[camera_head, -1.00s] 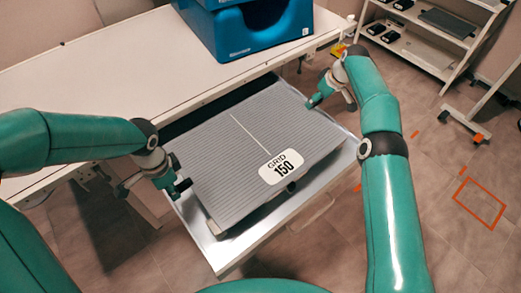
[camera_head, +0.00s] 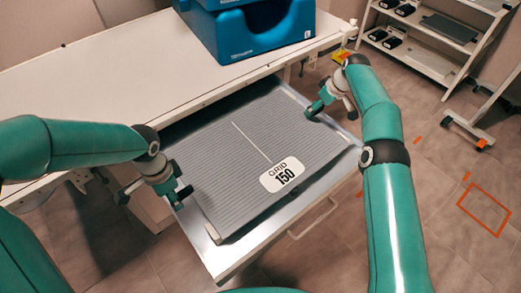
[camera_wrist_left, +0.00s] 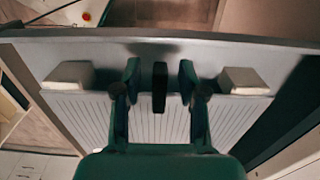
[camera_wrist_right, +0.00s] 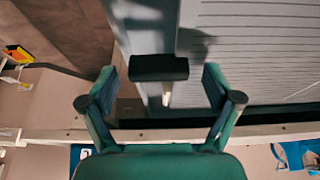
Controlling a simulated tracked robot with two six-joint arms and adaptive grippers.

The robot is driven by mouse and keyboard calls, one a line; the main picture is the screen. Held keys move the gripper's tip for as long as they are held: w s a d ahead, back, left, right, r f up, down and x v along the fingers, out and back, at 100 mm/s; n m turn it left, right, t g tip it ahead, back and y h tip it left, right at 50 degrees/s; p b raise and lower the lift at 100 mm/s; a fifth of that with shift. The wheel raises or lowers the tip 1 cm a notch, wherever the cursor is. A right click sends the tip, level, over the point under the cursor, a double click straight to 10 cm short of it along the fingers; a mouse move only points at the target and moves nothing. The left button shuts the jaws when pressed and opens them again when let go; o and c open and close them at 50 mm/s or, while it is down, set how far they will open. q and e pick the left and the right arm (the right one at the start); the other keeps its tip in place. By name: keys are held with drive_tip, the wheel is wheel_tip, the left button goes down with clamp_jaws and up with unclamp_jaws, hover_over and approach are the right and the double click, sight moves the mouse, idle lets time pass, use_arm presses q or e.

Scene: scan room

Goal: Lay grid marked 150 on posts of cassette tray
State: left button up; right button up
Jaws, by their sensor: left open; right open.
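The grey ribbed grid (camera_head: 240,160), with a white label reading 150, lies over the pulled-out cassette tray (camera_head: 228,257), label toward me. Its left edge shows pale blocks (camera_wrist_left: 68,76) and a dark tab (camera_wrist_left: 160,88) in the left wrist view. I cannot tell if these blocks are the posts. My left gripper (camera_head: 181,193) is open at the grid's left edge, fingers apart on either side of the dark tab. My right gripper (camera_head: 312,111) is open at the far right; a black tab (camera_wrist_right: 158,68) shows between its fingers. Contact under the grid is hidden.
A long pale counter (camera_head: 110,75) runs behind the tray, with blue bins (camera_head: 262,35) on it. A shelf rack (camera_head: 425,45) stands at the back right. The tray's front handle (camera_head: 313,220) sticks out toward me. Floor to the right is mostly clear.

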drive_tip(key=shift+r, duration=0.1)
drive_tip(key=shift+s+d+r, duration=0.15)
drive_tip(key=shift+r, duration=0.3)
use_arm(q)
wheel_tip(320, 180, up, 12)
drive_tip(key=shift+f, duration=0.2)
use_arm(e)
drive_tip(key=v, duration=1)
drive_tip(key=shift+s+r, duration=0.15)
drive_tip(key=shift+r, duration=0.2)
drive_tip(key=shift+s+d+f, duration=0.1)
drive_tip(key=shift+d, duration=0.05)
